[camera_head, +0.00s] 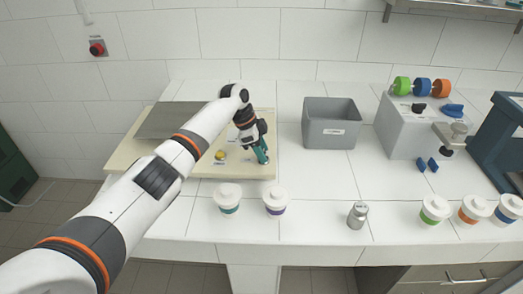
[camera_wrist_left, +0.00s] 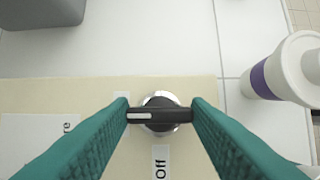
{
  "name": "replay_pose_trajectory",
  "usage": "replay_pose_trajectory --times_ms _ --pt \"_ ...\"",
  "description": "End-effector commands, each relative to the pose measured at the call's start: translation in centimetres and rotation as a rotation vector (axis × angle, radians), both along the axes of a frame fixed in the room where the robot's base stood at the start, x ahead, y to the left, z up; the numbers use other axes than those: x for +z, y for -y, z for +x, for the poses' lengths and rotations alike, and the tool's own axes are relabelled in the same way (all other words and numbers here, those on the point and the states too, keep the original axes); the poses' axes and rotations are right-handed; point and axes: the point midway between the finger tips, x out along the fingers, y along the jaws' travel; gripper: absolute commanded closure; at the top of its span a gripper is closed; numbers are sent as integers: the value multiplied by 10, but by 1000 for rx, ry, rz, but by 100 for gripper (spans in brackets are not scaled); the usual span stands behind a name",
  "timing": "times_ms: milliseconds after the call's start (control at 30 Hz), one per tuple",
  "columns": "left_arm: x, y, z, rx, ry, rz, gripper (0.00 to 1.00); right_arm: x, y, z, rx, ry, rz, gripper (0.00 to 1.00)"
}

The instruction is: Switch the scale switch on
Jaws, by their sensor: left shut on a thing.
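The scale switch (camera_wrist_left: 160,126) is a black bar knob on a round silver base in the left wrist view. The bar lies crosswise with its white mark at the left end. An "Off" label (camera_wrist_left: 160,163) sits below it, and a partly hidden label (camera_wrist_left: 40,135) lies to the left. My left gripper (camera_head: 262,160) has teal fingers at the board's front right corner and hides the switch in the head view. Its fingers are shut on the two ends of the bar. The scale (camera_head: 172,120) has a grey plate on a beige board. My right gripper is not in view.
A yellow button (camera_head: 220,155) is on the board left of the gripper. Two lidded cups, teal-banded (camera_head: 228,197) and purple-banded (camera_head: 275,199), stand in front. A grey bin (camera_head: 331,123) stands to the right. The counter between bin and silver weight (camera_head: 357,215) is clear.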

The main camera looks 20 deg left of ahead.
Motion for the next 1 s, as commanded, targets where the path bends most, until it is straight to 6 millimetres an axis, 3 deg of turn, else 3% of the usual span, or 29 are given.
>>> replay_pose_trajectory --times_ms 100,133,267,667,1000 --pt "1 0 0 -2 2 1 79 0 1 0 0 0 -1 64" --pt "1 0 0 -2 2 1 55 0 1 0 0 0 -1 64" --pt "1 0 0 -1 2 0 35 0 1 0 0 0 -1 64" --pt "8 -4 0 0 2 0 35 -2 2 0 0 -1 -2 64" --pt "70 -29 -7 0 5 0 35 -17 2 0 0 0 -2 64"
